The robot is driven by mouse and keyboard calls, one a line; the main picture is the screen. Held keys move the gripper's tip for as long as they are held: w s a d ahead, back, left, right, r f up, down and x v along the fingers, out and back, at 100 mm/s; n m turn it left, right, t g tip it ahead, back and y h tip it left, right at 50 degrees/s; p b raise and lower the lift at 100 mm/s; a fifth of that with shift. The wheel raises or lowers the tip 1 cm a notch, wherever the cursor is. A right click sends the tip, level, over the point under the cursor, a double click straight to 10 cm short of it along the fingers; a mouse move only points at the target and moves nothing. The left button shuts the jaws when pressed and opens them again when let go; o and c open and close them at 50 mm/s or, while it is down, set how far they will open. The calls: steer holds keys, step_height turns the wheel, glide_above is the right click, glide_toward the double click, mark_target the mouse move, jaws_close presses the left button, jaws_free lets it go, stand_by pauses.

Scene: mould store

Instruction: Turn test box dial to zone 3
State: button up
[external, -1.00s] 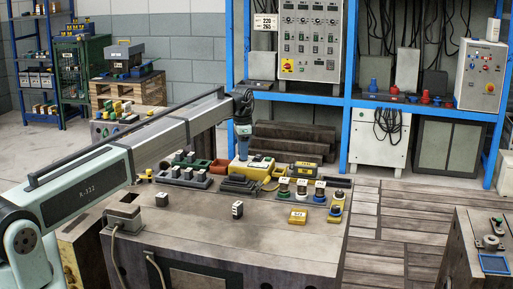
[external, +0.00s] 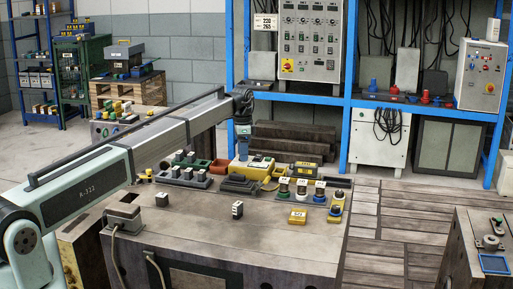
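A yellow box with a pale and dark top (external: 256,166) stands at the back of the workbench (external: 185,232). It may be the test box, but its dial and zone marks are too small to make out. My gripper (external: 243,158) points down from the end of my arm, directly over or at the left part of this box. I cannot tell whether it touches anything there. Its fingers are too small to show whether they are open or shut, and any dial under them is hidden.
A dark block (external: 240,184) lies just in front of the yellow box. A grey holder with dark blocks (external: 184,178) stands left of it. Several coloured knobs (external: 301,187) stand to the right, near a yellow block (external: 298,216). The bench's front middle is mostly clear.

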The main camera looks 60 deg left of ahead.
steer(key=shift+r, duration=0.1)
step_height(320, 180, up, 14)
steer(key=shift+a, duration=0.15)
stand_by(0.6)
steer(key=shift+f, duration=0.2)
